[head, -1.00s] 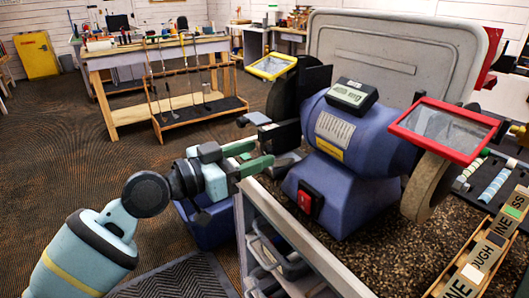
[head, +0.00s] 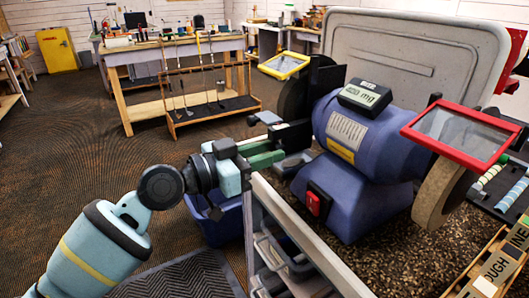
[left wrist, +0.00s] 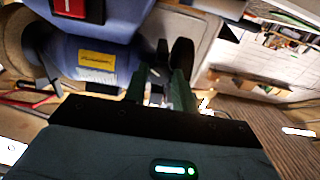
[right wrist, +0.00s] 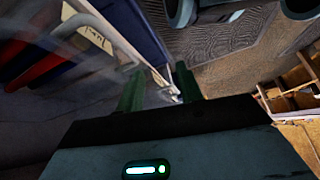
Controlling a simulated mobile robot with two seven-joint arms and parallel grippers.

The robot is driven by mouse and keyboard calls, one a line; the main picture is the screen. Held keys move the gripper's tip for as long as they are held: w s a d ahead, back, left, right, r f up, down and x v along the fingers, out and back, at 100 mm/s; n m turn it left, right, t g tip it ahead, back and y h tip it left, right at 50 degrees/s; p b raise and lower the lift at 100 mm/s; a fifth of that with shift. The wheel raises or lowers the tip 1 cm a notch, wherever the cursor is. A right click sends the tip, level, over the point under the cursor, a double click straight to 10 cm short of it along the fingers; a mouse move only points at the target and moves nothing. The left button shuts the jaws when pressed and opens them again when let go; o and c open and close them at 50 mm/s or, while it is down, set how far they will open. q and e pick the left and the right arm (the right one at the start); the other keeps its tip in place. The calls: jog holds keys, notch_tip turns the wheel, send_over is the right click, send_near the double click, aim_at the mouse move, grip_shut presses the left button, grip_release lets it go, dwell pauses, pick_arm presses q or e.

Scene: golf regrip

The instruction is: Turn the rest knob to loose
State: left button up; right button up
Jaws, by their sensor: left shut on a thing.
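The blue bench grinder (head: 358,135) stands on the bench top, with a small display (head: 366,95) on top and a red switch (head: 318,203) at its front. My left gripper (head: 272,157) reaches in from the left, level with the grey tool rest (head: 292,164) by the left wheel. Its green fingers (left wrist: 158,92) are shut on a small dark part beside the wheel, apparently the rest knob. The knob is mostly hidden by the fingers, and its setting cannot be read. My right gripper (right wrist: 158,92) shows only in the right wrist view, fingers apart and seemingly empty.
A red-framed shield (head: 462,132) hangs over the right wheel (head: 440,195). A yellow-framed shield (head: 284,66) is at the left wheel. A shelf unit with bins (head: 280,255) stands below.

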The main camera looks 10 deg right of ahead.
pick_arm(q)
jog(key=n+p, duration=0.3)
jog(key=n, duration=0.4)
dwell(0.6)
dwell(0.5)
jog(key=o, duration=1)
